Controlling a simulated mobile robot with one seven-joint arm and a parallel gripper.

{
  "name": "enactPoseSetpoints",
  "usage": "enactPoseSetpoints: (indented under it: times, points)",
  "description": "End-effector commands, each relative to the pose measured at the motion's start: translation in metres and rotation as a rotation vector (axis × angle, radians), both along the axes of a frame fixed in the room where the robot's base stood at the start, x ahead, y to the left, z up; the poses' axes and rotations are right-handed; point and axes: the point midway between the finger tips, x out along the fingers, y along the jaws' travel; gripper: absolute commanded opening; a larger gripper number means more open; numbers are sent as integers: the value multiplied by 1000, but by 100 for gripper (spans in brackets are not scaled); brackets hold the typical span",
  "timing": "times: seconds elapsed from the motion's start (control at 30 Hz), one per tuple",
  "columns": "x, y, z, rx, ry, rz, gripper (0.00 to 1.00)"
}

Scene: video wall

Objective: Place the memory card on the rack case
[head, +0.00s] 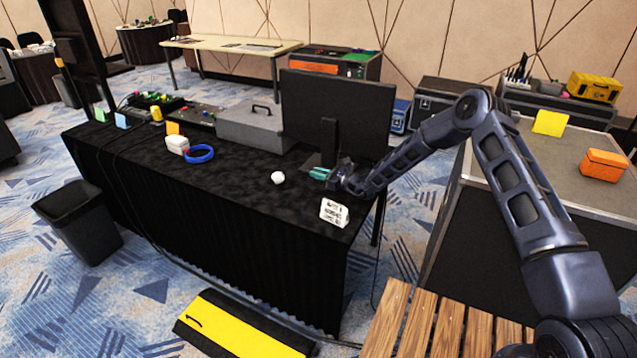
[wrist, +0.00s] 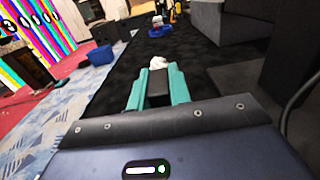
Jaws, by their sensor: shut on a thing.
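My gripper (head: 322,173) is low over the black-clothed table, in front of the monitor. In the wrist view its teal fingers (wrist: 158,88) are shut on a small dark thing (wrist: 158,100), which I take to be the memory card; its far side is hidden. In the head view the card cannot be made out. A large black-sided case with a grey top (head: 560,160), probably the rack case, stands to the right of the table, behind my arm. A yellow note (head: 550,122) and an orange box (head: 604,165) are on its top.
A white crumpled ball (head: 278,177) lies just beyond my fingertips. A white sign (head: 334,212) stands at the near table edge. The monitor (head: 337,108) rises behind my gripper. A blue tape roll (head: 199,153) and grey box (head: 250,125) are farther left. The case top has free room.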

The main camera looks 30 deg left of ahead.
Motion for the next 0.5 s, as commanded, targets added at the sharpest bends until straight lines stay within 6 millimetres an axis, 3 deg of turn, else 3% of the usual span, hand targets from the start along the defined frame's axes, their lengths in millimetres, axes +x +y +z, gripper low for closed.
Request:
enactPoseSetpoints:
  times: [0.5]
  points:
    - [1, 0, -43, 0, 0, -1, 0]
